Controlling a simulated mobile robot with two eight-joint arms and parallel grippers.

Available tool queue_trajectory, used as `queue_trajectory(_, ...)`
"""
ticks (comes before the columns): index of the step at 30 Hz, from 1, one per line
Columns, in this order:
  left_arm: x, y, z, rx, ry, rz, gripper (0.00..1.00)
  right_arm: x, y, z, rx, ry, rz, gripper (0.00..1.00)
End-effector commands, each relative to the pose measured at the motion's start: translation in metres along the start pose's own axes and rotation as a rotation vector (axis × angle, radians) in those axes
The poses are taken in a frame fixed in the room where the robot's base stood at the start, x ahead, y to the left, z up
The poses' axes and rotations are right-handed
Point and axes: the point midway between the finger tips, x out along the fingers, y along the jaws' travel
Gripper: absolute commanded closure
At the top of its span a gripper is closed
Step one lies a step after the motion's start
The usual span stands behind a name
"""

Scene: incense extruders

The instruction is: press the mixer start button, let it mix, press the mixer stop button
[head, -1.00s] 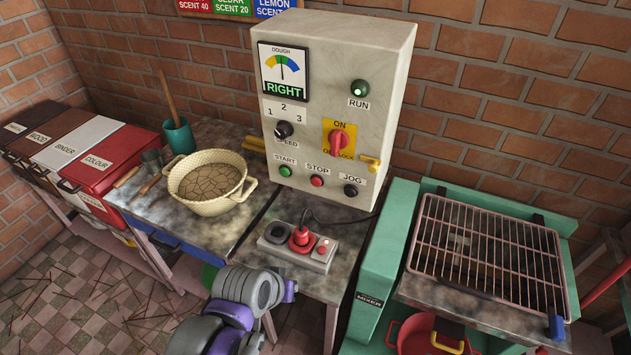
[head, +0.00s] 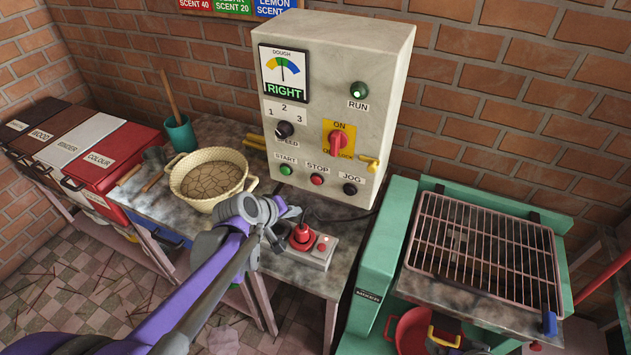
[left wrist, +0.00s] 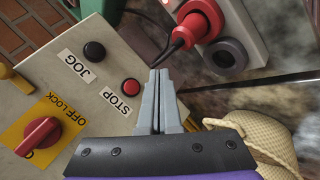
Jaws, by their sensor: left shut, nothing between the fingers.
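The pale control box carries the green START button (head: 285,170) and the red STOP button (head: 317,179), with a black JOG button (head: 350,189) to the right. A green RUN lamp (head: 359,89) sits above; I cannot tell surely if it is lit. My left gripper (head: 292,212) is shut and empty, below and in front of the START and STOP buttons. In the left wrist view its closed fingertips (left wrist: 160,73) are beside the STOP button (left wrist: 131,86), apart from it in the picture. START is hidden there. The green mixer (head: 385,265) stands at the right. My right gripper is not in view.
A socket block with a red plug (head: 302,237) lies on the bench close to the gripper. A cream basin (head: 208,178) of cracked brown dough stands left of the box. A red rotary switch (head: 341,141) and speed knob (head: 285,129) stick out above the buttons.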

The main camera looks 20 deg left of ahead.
Motion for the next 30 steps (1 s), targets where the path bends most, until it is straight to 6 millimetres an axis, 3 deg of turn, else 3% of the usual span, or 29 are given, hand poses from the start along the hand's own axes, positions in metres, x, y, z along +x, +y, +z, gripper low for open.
queue_trajectory(8, 0.009, 0.007, -0.006, 0.001, -0.001, 0.000, 1.00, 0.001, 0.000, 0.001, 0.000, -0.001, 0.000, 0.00)
queue_trajectory(21, 0.050, 0.037, -0.036, 0.003, -0.001, -0.001, 1.00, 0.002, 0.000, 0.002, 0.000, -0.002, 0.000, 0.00)
queue_trajectory(30, 0.061, 0.045, -0.044, 0.002, 0.000, -0.001, 1.00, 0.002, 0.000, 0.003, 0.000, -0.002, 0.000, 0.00)
